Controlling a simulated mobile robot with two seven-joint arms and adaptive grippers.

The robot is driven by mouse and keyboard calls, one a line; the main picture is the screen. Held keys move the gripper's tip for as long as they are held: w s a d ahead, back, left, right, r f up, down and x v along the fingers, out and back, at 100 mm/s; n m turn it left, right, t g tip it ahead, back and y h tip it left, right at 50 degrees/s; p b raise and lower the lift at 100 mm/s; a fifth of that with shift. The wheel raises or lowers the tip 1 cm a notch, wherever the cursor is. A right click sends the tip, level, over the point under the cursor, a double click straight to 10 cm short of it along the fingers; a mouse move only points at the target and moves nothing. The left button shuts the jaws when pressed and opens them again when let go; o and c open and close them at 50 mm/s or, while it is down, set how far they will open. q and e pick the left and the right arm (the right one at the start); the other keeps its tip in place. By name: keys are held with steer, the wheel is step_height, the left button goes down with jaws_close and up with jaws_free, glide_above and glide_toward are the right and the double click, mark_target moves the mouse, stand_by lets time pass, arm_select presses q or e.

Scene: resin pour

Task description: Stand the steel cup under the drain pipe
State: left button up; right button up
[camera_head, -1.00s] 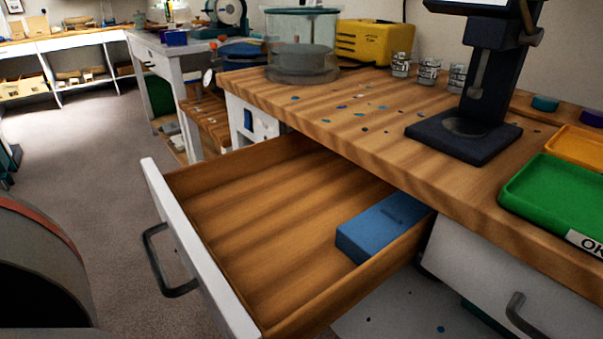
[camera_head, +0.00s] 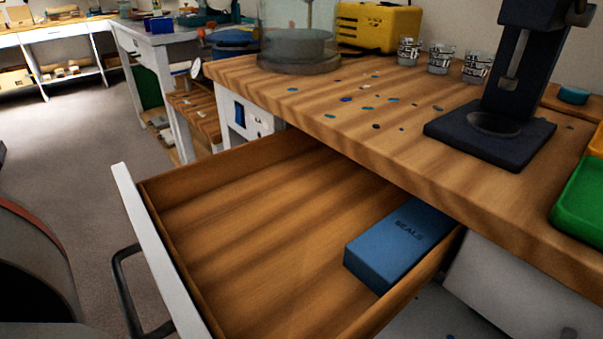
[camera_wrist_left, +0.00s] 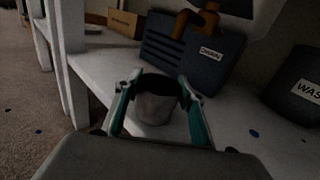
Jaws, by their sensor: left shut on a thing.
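The steel cup (camera_wrist_left: 155,108) is in the left wrist view, grey, open at the top and roughly upright. My left gripper (camera_wrist_left: 160,80) is shut on it, one finger on each side. I cannot tell whether the cup's base touches the white surface below. A brown-orange pipe (camera_wrist_left: 207,18), which looks like the drain pipe, comes down beyond the cup and a little to its right. The cup is in front of the pipe, not visibly under its mouth. Neither gripper shows in the head view.
A dark blue labelled box (camera_wrist_left: 190,50) stands behind the cup, and a dark labelled bin (camera_wrist_left: 295,85) is to the right. A white leg (camera_wrist_left: 62,60) is at left. In the head view an open drawer (camera_head: 250,230) holding a blue box (camera_head: 400,245) juts from the wooden bench (camera_head: 400,110).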

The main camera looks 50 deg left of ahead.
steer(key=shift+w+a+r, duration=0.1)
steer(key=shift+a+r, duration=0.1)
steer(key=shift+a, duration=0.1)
arm_select(q)
steer(key=shift+f, duration=0.1)
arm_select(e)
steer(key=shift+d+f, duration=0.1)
arm_select(q)
steer(key=o, duration=1.2)
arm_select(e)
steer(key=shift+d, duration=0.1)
